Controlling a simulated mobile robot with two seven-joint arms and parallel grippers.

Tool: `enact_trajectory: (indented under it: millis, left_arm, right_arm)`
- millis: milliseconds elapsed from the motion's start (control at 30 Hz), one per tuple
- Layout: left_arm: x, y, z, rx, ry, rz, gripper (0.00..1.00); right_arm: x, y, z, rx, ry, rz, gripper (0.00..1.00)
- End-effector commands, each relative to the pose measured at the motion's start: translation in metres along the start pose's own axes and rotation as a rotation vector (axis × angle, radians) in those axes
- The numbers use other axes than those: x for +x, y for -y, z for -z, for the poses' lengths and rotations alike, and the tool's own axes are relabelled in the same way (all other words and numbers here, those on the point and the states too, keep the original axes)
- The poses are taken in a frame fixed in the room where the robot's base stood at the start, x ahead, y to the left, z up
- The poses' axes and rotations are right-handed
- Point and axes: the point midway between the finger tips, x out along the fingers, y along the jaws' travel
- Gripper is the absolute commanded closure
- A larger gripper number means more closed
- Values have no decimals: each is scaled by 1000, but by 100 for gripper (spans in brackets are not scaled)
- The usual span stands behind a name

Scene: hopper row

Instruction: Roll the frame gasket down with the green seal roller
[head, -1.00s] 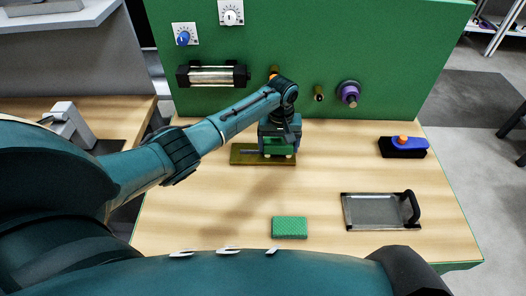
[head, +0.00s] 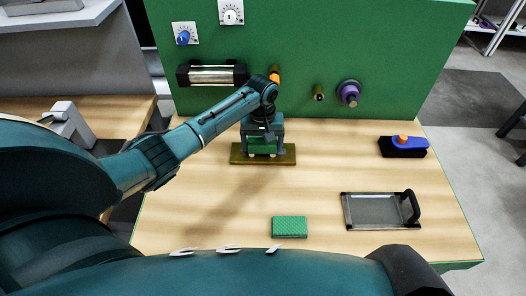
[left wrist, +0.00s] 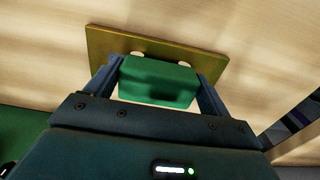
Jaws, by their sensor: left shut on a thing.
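My left gripper (head: 263,150) is shut on a green block-shaped tool (left wrist: 158,80), seemingly the seal roller, at the back middle of the table. The tool also shows between the fingers in the head view (head: 262,146). Two pale round bits show at its far side in the left wrist view. It is over an olive-brown flat plate (head: 237,157) lying on the table; I cannot tell whether it touches it. I cannot make out a gasket for certain on the plate. My right gripper is not in view.
On the table (head: 180,215) are a green sponge-like block (head: 289,227), a dark-framed panel with a black handle (head: 376,227) and a blue-and-black tool (head: 402,147). A green wall (head: 300,50) with knobs and a glass cylinder (head: 212,76) stands behind. The front left is clear.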

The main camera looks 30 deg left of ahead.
Motion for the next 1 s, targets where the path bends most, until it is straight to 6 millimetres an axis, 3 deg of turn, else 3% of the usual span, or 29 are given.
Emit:
enact_trajectory:
  millis: [333, 733, 1000]
  left_arm:
    - [2, 7, 0, -3, 3, 4, 46]
    - [1, 44, 0, -2, 2, 5, 46]
    - [1, 46, 0, -1, 2, 4, 46]
  right_arm:
    - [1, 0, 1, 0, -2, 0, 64]
    - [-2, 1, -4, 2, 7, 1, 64]
    - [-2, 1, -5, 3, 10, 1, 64]
